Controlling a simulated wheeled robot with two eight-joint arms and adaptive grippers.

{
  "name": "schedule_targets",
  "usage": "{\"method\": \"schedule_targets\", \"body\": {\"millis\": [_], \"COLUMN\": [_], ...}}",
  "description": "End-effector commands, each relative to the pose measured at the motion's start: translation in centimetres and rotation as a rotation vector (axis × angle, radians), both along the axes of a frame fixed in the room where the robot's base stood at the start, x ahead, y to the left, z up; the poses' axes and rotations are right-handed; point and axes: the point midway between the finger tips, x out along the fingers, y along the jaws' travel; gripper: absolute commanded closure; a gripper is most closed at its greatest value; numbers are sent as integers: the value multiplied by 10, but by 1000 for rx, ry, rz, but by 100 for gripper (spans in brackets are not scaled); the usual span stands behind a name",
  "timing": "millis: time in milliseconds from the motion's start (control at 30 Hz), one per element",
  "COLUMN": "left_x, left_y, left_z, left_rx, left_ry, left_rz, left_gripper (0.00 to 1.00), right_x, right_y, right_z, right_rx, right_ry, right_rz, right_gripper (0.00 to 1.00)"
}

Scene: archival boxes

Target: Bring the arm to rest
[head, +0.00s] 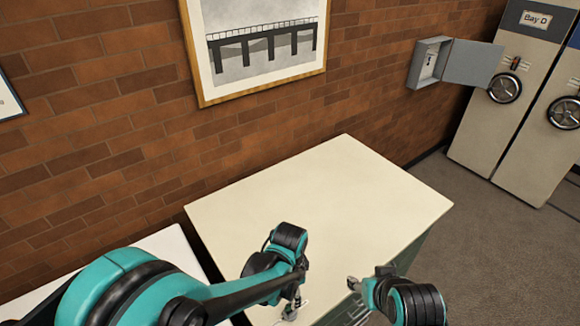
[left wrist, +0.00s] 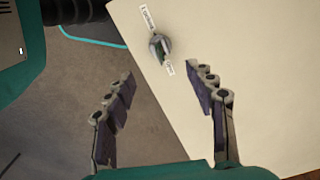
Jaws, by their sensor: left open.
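My left arm comes in from the left in the head view, and its gripper (head: 291,306) points down over the near part of a cream cabinet top (head: 320,190). In the left wrist view the left gripper (left wrist: 165,75) has its two fingers spread wide apart with nothing between them. A small grey, curved item with white printed tags (left wrist: 159,48) lies on the cream top beyond the fingertips, apart from them. My right gripper (head: 355,284) is at the cabinet's near right edge, small and partly hidden by its own wrist; its jaws are unclear.
Most of the cabinet top is bare. A white surface (head: 165,250) stands to its left. Behind is a brick wall with a framed bridge picture (head: 262,45) and an open grey wall box (head: 430,62). Shelving units with handwheels (head: 505,88) stand right, beyond clear carpet.

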Motion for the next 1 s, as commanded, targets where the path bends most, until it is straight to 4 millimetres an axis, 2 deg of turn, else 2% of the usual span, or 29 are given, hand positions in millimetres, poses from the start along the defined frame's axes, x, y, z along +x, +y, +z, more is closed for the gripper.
{"method": "schedule_targets", "body": {"millis": [133, 233, 467, 700, 833, 1000], "left_x": [1, 2, -3, -26, -40, -50], "left_y": [5, 18, 76, 135, 158, 174], "left_z": [0, 2, 5, -6, -16, -24], "left_rx": [-5, -23, -111, -228, -289, -341], "left_ry": [-11, -48, -211, -390, -471, -536], "left_rz": [25, 101, 436, 800, 957, 1076], "left_gripper": [45, 45, 45, 45, 45, 45], "right_x": [0, 0, 0, 0, 0, 0], "right_y": [0, 0, 0, 0, 0, 0], "right_z": [-6, -22, -79, -136, -159, -174], "right_rx": [0, 0, 0, 0, 0, 0], "right_ry": [0, 0, 0, 0, 0, 0], "right_rz": [0, 0, 0, 0, 0, 0], "right_gripper": [50, 50, 50, 50, 50, 50]}}
